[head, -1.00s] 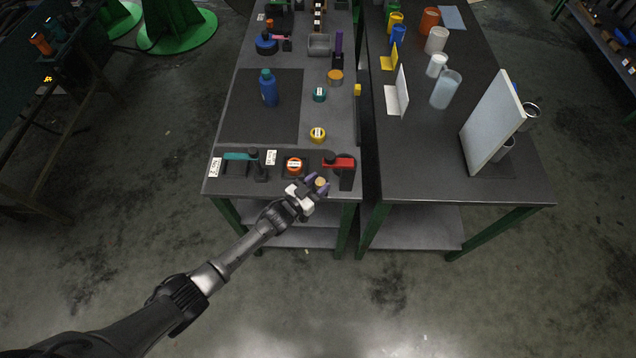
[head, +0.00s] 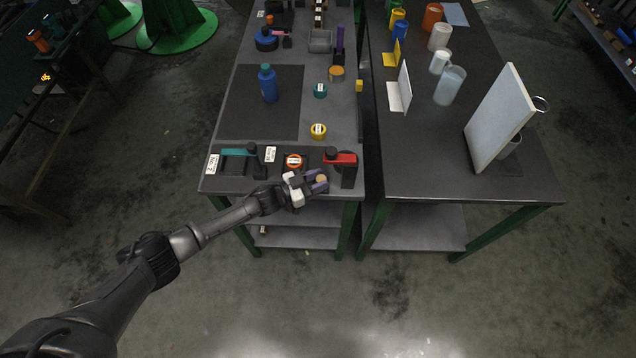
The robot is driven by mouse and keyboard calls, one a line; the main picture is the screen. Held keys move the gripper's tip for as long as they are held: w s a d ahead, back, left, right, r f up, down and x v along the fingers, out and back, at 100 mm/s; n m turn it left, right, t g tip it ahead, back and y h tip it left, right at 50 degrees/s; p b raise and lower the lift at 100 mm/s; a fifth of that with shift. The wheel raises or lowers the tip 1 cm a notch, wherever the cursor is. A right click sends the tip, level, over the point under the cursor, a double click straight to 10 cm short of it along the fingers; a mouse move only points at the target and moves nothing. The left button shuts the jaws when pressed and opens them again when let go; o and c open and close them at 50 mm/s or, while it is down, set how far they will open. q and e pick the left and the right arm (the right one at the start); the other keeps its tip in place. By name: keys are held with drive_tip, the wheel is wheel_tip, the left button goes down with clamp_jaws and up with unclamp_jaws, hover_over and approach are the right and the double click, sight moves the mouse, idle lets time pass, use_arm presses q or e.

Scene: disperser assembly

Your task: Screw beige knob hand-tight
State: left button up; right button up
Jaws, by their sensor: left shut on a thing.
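The beige knob (head: 321,178) is a small round tan piece at the front edge of the left bench. My right gripper is not in view.
Close behind the gripper are an orange-red ring (head: 293,162), a red-handled black fixture (head: 342,165) and a teal-handled one (head: 240,155). A blue bottle (head: 268,86) stands on a dark mat. A white panel (head: 500,118) stands on the right bench.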

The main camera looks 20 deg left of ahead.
use_arm(q)
drive_tip(key=shift+m+g+h, duration=0.3)
drive_tip(key=shift+g, duration=0.1)
drive_tip(key=o, duration=0.9)
drive_tip(key=shift+v, duration=6.9)
drive_tip(key=shift+d, duration=0.1)
